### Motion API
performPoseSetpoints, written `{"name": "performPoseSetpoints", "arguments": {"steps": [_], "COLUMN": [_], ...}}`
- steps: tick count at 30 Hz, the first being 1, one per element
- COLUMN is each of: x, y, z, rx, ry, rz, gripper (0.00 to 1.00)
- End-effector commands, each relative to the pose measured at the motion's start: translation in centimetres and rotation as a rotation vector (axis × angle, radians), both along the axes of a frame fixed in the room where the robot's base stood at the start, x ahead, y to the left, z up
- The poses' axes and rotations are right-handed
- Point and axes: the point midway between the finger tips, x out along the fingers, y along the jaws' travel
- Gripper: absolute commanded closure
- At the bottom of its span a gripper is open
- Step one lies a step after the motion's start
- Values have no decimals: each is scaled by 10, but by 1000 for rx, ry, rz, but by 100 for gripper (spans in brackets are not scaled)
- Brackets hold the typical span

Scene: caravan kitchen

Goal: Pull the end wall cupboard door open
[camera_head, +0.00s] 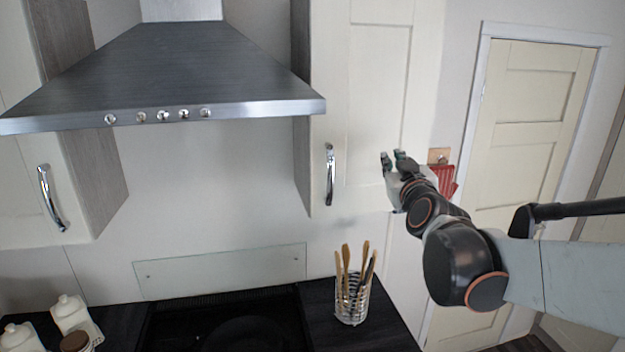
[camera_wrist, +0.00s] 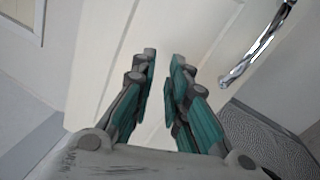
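The end wall cupboard door (camera_head: 378,90) is cream, with a raised frame, to the right of the cooker hood, and looks shut. Its chrome bar handle (camera_head: 330,174) stands upright near the door's lower left edge. My gripper (camera_head: 396,157) is in front of the lower right part of the door, to the right of the handle and apart from it. In the wrist view the gripper (camera_wrist: 163,62) has its two teal-padded fingers apart with nothing between them. The handle (camera_wrist: 258,45) shows at the upper right there, outside the fingers, with the door panel (camera_wrist: 120,50) behind them.
The steel cooker hood (camera_head: 170,75) juts out left of the door. A utensil pot (camera_head: 351,302) stands on the dark worktop below. Another wall cupboard with a chrome handle (camera_head: 50,197) is at the left. A cream room door (camera_head: 525,130) is at the right.

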Motion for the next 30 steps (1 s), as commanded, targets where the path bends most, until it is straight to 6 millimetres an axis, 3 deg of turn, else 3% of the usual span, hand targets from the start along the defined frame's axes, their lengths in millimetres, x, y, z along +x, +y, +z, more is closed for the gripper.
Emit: {"name": "performPoseSetpoints", "arguments": {"steps": [3,10,15,22,30], "x": [-4,-17,-26,-29,0], "y": [14,54,76,87,97], "z": [-33,-69,-73,-70,-69], "rx": [59,161,212,236,236], "ry": [58,93,64,34,35], "rz": [54,211,307,352,354], "gripper": [86,86,86,86,86]}}
